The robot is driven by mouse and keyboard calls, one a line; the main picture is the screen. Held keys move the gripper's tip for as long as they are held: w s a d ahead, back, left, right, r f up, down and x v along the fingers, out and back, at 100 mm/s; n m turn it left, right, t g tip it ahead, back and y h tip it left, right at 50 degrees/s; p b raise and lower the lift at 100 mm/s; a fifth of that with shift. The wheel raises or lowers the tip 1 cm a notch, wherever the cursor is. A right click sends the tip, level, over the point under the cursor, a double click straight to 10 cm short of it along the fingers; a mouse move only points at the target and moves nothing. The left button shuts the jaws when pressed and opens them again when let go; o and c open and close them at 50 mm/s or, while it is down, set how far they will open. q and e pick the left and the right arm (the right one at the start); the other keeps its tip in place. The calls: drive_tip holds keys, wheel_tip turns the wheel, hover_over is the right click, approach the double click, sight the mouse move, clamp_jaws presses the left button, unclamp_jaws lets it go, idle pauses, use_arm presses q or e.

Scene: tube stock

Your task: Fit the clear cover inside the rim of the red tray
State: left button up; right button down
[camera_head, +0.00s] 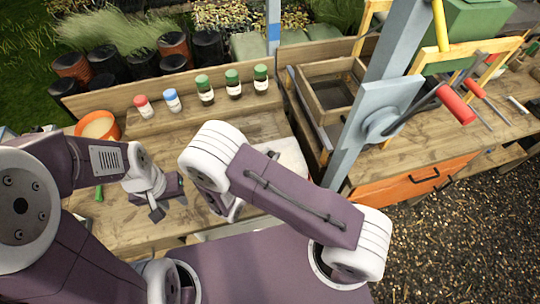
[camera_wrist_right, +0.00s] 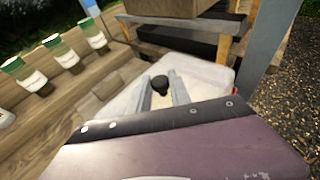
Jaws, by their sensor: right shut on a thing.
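The clear cover (camera_wrist_right: 203,76) looks like a pale, see-through sheet with a black knob (camera_wrist_right: 159,84) in the right wrist view. My right gripper (camera_wrist_right: 162,98) is shut on this knob, one finger on each side. In the head view part of the cover (camera_head: 292,158) shows on the bench, behind my right arm. A small bit of red (camera_wrist_right: 235,90) at the cover's right edge may be the red tray; the rest is hidden. I cannot tell whether the cover sits inside the rim. My left gripper (camera_head: 168,208) is open and empty over the bench, left of my right arm.
Several capped bottles (camera_head: 204,90) stand in a row along the back of the wooden bench (camera_head: 235,121). An orange pot (camera_head: 98,126) is at the back left. A wooden box (camera_head: 329,91) and a grey post (camera_head: 362,110) stand close behind and right of the cover.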

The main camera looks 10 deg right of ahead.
drive_tip(key=c, duration=1.1)
unclamp_jaws()
wheel_tip(320, 180, up, 8)
drive_tip(key=p, duration=0.6)
drive_tip(key=shift+r, duration=0.1)
